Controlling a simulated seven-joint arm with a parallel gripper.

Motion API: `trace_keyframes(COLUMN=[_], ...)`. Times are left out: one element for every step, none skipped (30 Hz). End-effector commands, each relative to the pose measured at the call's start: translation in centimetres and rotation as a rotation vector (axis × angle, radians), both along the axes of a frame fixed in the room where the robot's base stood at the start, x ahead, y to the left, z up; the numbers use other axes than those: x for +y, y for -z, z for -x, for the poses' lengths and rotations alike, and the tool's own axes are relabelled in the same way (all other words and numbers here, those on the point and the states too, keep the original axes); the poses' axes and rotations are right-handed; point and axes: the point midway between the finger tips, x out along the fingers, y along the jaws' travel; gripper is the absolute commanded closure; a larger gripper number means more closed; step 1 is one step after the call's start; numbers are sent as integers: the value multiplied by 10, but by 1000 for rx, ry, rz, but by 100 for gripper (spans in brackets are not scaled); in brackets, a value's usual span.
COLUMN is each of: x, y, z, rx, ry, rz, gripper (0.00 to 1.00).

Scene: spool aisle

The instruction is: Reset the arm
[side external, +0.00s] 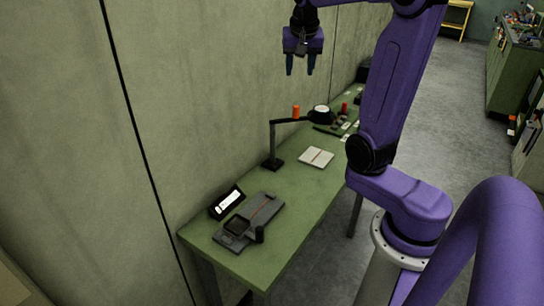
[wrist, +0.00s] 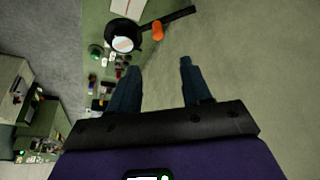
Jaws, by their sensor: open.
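My gripper (side external: 300,66) hangs high at the top of the side view, fingers pointing down. It is open and empty, well above the green table (side external: 290,212). In the wrist view my gripper's two fingers (wrist: 159,82) stand apart with nothing between them. My purple arm rises on the right of the side view.
On the table are a black lamp (side external: 272,145) with an orange spool (side external: 296,111) by its arm, a white pad (side external: 316,157), a grey device (side external: 249,222) and a small display (side external: 227,202). A wall runs behind the table. A green cabinet (side external: 514,75) stands far right.

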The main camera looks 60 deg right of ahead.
Motion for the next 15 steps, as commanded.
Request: trace_keyframes(x=[6,10,17,23,30,39,47,54,64,71,78,88,94,101,111], y=[2,4,6,8,10,14,16,19,22,24,27,30,33,35,38], z=[-2,-4,-6,-7,-9,-10,-11,-12,-12,-12,-12,-11,-9,-8,-5], rx=[5,9,16,21,26,35,42,48,58,65,72,82,89,97,107], ry=[-29,-51,-88,-118,-152,-201,-238,-277,-326,-362,-398,-449,-484,-522,-571], rz=[-3,-6,-9,-11,-14,-17,-20,-23,-25,-28,-31,-33,-35,-36,-38], gripper=[52,52,52,52,52,52,52,52,52,52,52,52,52,52,52])
